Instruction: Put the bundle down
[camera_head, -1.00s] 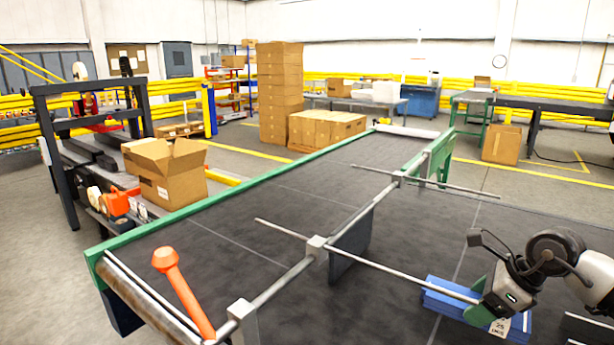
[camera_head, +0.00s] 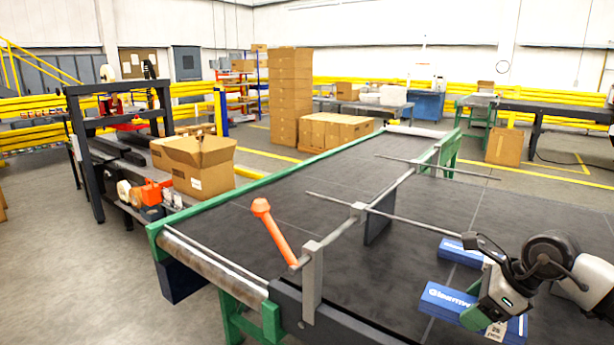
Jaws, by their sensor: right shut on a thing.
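My right gripper (camera_head: 482,308) is shut on a blue bundle (camera_head: 446,301) with white lettering, at the lower right of the head view. A small white tag (camera_head: 496,331) shows on the bundle's near side. My gripper and wrist hide part of it. The bundle is over the dark conveyor belt (camera_head: 400,262); I cannot tell whether it touches the belt. A second blue piece with white lettering (camera_head: 460,252) shows just behind, partly hidden by my gripper. My left gripper is not in view.
A metal rod frame (camera_head: 338,231) crosses above the belt, with an orange handle (camera_head: 270,228) near its front end. An open cardboard box (camera_head: 199,165) stands beyond the belt's green left rail (camera_head: 262,184). The belt's middle is mostly bare.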

